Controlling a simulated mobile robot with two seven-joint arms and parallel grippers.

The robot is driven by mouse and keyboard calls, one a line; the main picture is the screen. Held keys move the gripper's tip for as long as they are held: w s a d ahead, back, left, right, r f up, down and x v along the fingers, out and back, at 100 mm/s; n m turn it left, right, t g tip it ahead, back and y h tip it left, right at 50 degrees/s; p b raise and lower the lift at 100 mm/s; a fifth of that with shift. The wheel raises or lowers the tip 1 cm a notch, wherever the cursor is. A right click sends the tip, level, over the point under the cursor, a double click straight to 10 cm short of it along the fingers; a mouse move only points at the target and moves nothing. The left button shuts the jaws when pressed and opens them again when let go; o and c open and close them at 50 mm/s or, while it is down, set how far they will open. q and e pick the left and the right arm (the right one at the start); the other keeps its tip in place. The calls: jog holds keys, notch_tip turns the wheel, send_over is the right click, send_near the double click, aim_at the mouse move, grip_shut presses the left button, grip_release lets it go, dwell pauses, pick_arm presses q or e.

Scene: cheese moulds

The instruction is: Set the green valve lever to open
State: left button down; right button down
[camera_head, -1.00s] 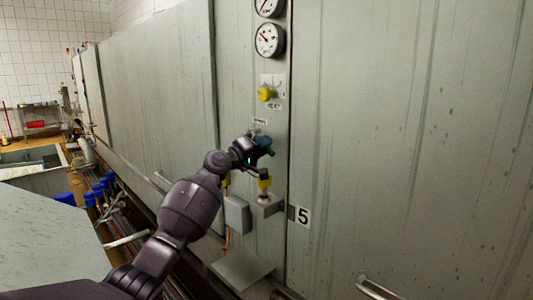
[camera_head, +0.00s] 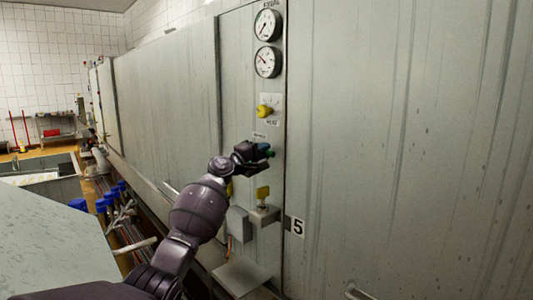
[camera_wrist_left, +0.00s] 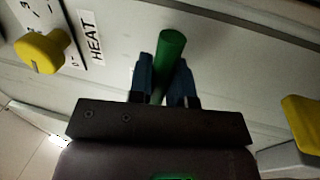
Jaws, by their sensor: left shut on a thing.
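The green valve lever (camera_wrist_left: 170,55) stands between the two blue fingers of my left gripper (camera_wrist_left: 163,85) in the left wrist view. The fingers are shut on it, and its rounded end sticks out beyond them. In the head view my left gripper (camera_head: 262,151) is at the panel, below the yellow knob, with a bit of the green lever (camera_head: 271,153) showing at its tip. The lever's base and pivot are hidden, so I cannot tell its setting. My right gripper is in neither view.
A yellow knob (camera_head: 265,111) marked HEAT is above the gripper, with two round gauges (camera_head: 267,62) higher up. A yellow handle (camera_head: 263,192) on a bracket and a grey box (camera_head: 239,223) are below. Blue-capped fittings (camera_head: 110,199) line the left side.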

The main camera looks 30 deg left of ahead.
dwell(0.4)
pick_arm(q)
jog(key=c, duration=1.1)
grip_release()
jog(key=shift+s, duration=0.1)
jog(key=v, duration=1)
jog(key=shift+s+f+b, duration=0.1)
jog(key=shift+s+b, duration=0.2)
jog(key=shift+s, duration=0.05)
